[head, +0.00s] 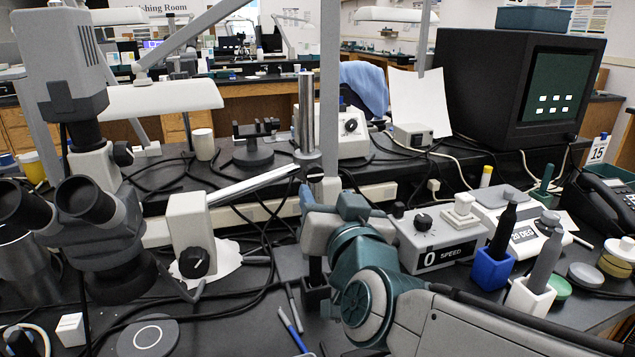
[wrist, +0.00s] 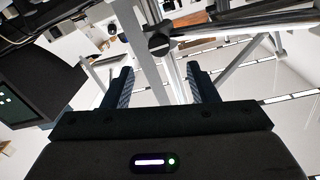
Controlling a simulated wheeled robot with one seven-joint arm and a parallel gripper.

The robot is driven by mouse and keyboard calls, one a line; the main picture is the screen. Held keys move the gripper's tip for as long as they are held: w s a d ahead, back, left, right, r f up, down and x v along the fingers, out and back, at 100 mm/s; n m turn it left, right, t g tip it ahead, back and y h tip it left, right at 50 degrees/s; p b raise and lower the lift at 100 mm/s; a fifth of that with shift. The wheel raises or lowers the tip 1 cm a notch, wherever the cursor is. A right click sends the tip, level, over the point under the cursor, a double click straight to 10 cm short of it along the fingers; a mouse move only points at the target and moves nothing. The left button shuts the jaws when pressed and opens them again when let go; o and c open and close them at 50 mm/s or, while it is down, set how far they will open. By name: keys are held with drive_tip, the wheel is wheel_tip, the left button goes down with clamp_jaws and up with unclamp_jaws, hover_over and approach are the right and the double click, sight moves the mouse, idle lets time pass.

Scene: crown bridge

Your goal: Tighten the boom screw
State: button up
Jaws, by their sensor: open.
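A dark round screw knob (wrist: 158,44), which looks like the boom screw, shows in the wrist view beside the chrome boom bar (wrist: 225,20). It lies beyond and roughly between the fingertips of my gripper (wrist: 159,72). The gripper is open, with nothing between its fingers, and appears apart from the knob. In the head view the silver boom (head: 252,186) runs from the microscope's focus block (head: 190,225) to the chrome post (head: 306,105). My gripper (head: 318,200) is just below and in front of that junction, where the arm partly hides the clamp.
The microscope head (head: 85,215) hangs at the left. A speed control box (head: 438,240), a blue tool holder (head: 491,268) and a white tool holder (head: 530,297) stand right of my arm. Cables cross the bench. A dark monitor (head: 510,90) stands at the back right.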

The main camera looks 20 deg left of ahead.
sight(315, 174)
drive_tip(key=b+x, duration=0.1)
drive_tip(key=x, duration=0.6)
drive_tip(key=shift+w+a, duration=0.2)
drive_tip(key=shift+w, duration=0.1)
drive_tip(key=shift+c, duration=0.3)
drive_tip(key=c, duration=0.9)
